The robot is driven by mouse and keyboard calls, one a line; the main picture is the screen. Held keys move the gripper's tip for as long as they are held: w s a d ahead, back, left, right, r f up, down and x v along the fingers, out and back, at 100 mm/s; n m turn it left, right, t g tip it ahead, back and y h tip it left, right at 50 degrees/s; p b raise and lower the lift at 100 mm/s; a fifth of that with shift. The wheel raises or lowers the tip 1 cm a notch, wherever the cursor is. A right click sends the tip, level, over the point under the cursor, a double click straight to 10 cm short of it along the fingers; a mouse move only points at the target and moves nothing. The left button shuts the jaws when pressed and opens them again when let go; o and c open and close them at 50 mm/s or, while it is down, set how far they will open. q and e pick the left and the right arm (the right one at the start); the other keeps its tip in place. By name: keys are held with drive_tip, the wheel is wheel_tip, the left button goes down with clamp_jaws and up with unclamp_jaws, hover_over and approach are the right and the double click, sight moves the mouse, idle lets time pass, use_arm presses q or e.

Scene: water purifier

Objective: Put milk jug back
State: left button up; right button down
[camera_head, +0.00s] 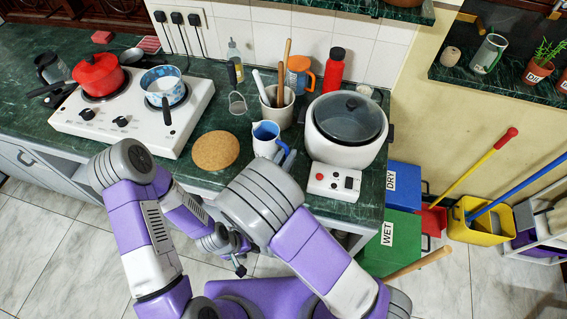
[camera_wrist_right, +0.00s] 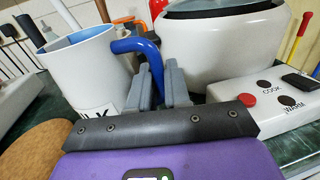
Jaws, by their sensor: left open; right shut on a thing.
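The milk jug (camera_head: 266,139) is white with a blue inside and a blue handle, and stands upright near the counter's front edge. It is large in the right wrist view (camera_wrist_right: 88,75), its label partly hidden. My right gripper (camera_wrist_right: 162,85) is shut on the blue handle (camera_wrist_right: 138,46), with grey fingers on either side of it. In the head view my right arm hides most of that gripper. My left gripper (camera_head: 240,266) is low in front of the counter, away from the jug; it is small and partly hidden, with nothing seen in it.
A rice cooker (camera_head: 347,128) with a button panel stands close right of the jug. A round cork mat (camera_head: 215,150) lies to its left. A utensil pot (camera_head: 277,106) is behind it. A stove (camera_head: 133,112) with a red pot (camera_head: 98,75) is at the left. A shelf (camera_head: 500,87) is at the upper right.

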drive_tip(key=shift+w+f+b, duration=0.1)
drive_tip(key=shift+f+b, duration=0.45)
drive_tip(key=shift+f, duration=1.6)
drive_tip(key=shift+f, duration=0.2)
drive_tip(key=c, duration=1.1)
unclamp_jaws()
drive_tip(key=shift+r, duration=0.1)
drive_tip(key=shift+r, duration=0.2)
drive_tip(key=v, duration=1.2)
